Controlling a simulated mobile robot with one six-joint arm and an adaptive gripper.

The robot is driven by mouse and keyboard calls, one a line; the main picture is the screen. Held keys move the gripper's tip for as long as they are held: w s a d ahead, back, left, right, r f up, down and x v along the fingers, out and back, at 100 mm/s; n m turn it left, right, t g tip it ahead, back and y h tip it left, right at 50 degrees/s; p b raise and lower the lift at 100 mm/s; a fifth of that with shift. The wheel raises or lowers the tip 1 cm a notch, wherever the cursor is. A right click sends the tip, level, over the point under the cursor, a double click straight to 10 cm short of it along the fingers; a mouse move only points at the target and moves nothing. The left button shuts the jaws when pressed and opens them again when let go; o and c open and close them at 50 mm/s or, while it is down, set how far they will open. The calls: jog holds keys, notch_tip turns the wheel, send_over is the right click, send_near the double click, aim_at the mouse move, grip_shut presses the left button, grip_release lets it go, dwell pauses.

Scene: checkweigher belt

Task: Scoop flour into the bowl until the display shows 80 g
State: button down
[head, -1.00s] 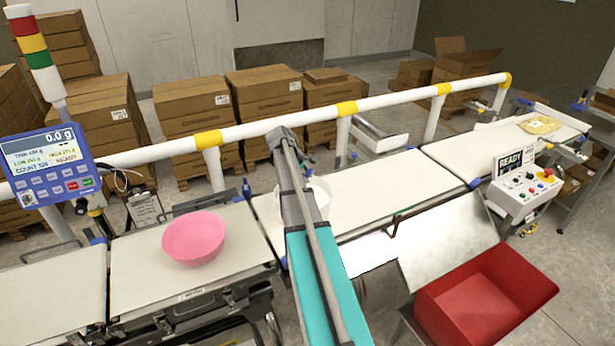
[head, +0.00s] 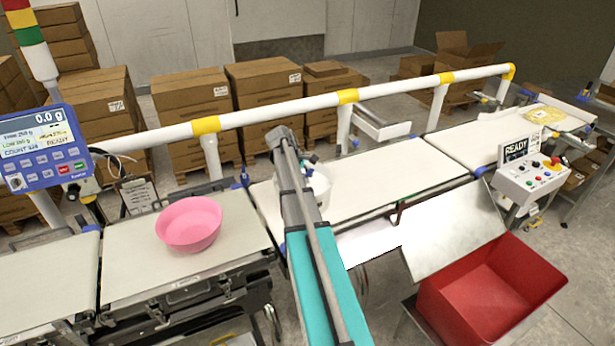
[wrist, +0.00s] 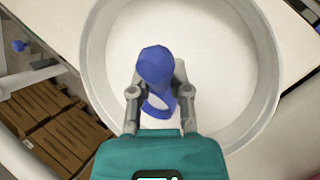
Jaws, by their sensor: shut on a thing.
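The pink bowl (head: 188,226) stands upright on the weighing belt at left in the head view, and its inside looks empty. The display (head: 42,150) on the blue panel reads 0.0 g. A white round tub (head: 321,190) stands on the middle belt, partly hidden by my arm. In the wrist view the tub (wrist: 265,75) holds pale flour (wrist: 215,60). My gripper (wrist: 160,92) is shut on a blue scoop (wrist: 155,65) over the tub. The scoop's lower end is hard to make out, so I cannot tell whether it touches or carries flour.
A white rail (head: 270,115) with yellow bands runs behind the belts. A red bin (head: 490,290) stands at the front right, below a sloping metal plate (head: 455,232). A control box (head: 530,180) sits at the right. The middle belt (head: 390,185) is clear right of the tub.

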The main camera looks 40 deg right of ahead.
jog(key=shift+f+b, duration=1.55)
jog(key=shift+f, duration=0.25)
jog(key=shift+r+p, duration=6.3)
jog(key=shift+p, duration=0.05)
jog(key=shift+r+p, duration=1)
jog(key=shift+r, duration=0.05)
jog(key=shift+d+f, duration=0.1)
